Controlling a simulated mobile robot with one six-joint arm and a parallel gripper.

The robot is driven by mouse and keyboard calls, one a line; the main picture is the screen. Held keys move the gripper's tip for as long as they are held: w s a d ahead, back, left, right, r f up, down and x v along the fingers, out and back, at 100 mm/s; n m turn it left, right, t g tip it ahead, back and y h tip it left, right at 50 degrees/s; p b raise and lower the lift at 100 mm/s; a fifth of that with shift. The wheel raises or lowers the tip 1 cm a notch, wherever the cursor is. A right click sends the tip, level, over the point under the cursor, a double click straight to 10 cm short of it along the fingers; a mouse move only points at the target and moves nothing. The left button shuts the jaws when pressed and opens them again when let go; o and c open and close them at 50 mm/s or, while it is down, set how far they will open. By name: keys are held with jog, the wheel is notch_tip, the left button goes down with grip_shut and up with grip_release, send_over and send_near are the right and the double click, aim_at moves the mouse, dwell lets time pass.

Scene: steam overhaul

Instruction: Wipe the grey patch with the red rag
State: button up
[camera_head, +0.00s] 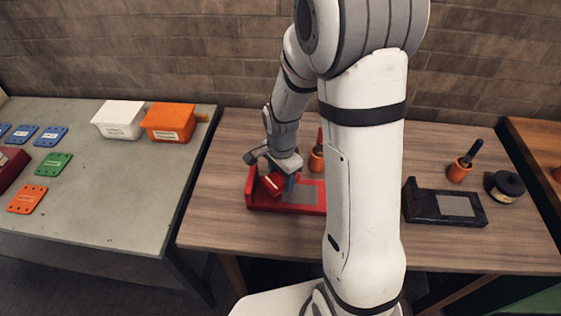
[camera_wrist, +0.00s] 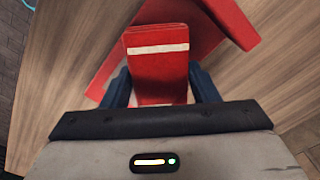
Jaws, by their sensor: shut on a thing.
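My gripper (camera_head: 284,182) is over the left end of a red tray-like holder (camera_head: 259,203) on the wooden table. It is shut on the red rag (camera_head: 272,184), a folded red piece with a white stripe. In the wrist view the red rag (camera_wrist: 158,62) sits between the two blue fingers, with part of the red holder (camera_wrist: 232,20) behind it. The grey patch (camera_head: 301,193) lies on the red holder, just right of the rag. My arm hides the holder's right side. Whether the rag touches the holder I cannot tell.
A black holder (camera_head: 423,209) with a grey patch (camera_head: 455,205) stands right of my arm. Orange pots (camera_head: 317,160) (camera_head: 459,171) hold brushes. A black round item (camera_head: 506,186) is at far right. The left bench (camera_head: 120,190) carries white (camera_head: 119,120) and orange (camera_head: 169,123) boxes and coloured plates.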

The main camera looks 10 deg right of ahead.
jog(key=shift+d+r+p, duration=0.1)
jog(key=shift+r+p, duration=1.1)
jog(key=shift+r, duration=0.8)
jog(key=shift+f, duration=0.1)
